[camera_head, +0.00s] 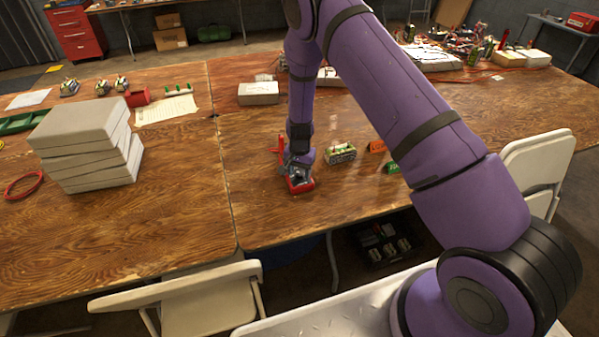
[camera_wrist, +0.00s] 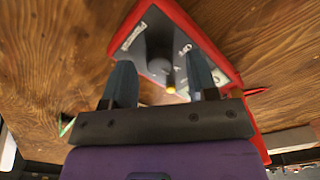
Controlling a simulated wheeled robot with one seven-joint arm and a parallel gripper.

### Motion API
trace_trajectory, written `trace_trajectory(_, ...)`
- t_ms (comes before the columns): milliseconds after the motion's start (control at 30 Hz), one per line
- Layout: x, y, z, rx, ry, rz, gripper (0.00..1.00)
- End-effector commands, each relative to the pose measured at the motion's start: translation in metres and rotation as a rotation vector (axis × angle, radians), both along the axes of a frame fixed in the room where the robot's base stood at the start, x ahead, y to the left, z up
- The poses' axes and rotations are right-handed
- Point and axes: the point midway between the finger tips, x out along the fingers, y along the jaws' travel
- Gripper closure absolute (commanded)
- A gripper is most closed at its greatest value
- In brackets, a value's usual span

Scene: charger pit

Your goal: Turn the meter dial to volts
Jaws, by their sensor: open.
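The red meter (camera_head: 301,187) lies on the wooden table in the head view, right under my gripper (camera_head: 296,172), which hides much of it. In the wrist view the meter's red rim (camera_wrist: 203,38) frames a grey face with light labels, one of which seems to read OFF. The dial (camera_wrist: 160,68) is a grey round knob on that face. My gripper (camera_wrist: 160,84) is open, its two blue-grey fingers on either side of the dial. Whether the fingers touch the dial cannot be told. A small yellow spot (camera_wrist: 169,90) shows between the fingers.
A small green-and-tan device (camera_head: 341,153) stands right of the meter, with an orange block (camera_head: 377,146) beyond it. A stack of grey slabs (camera_head: 88,145) stands at the left. The table in front of the meter is clear.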

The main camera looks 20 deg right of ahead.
Motion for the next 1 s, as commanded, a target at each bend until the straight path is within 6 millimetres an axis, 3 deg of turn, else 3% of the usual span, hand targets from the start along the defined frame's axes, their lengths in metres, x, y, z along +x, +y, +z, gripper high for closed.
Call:
trace_trajectory(500, 0.000, 0.000, 0.087, 0.000, -0.002, 0.000, 0.47)
trace_trajectory(700, 0.000, 0.000, 0.101, 0.000, 0.000, 0.001, 0.47)
trace_trajectory(1000, 0.000, 0.000, 0.102, 0.000, 0.000, 0.000, 0.47)
